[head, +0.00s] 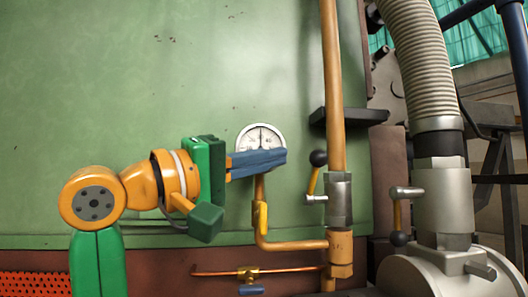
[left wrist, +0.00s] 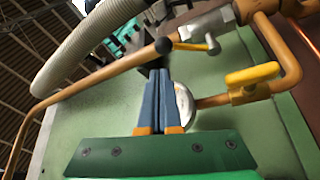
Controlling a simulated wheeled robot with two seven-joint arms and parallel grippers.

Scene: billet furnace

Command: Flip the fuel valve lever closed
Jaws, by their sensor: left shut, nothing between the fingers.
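The lever (head: 312,181) on the grey valve body (head: 340,202) has a yellow handle and a black ball knob. It stands nearly upright beside the vertical yellow pipe (head: 333,80), with its knob at the top. In the left wrist view the lever (left wrist: 188,46) shows just beyond my fingertips. My left gripper (head: 284,159) is shut and empty, its blue fingers pointing right toward the knob. A small gap shows between tips and knob in the head view. The left wrist view also shows the shut fingers (left wrist: 158,74). My right gripper is not in view.
A round gauge (head: 262,136) sits behind my left fingers. A yellow-handled valve (head: 261,217) is below it. A second lever (head: 397,212), knob down, is right of the pipe near the ribbed hose (head: 424,65). A dark bracket (head: 350,116) juts out above the first lever.

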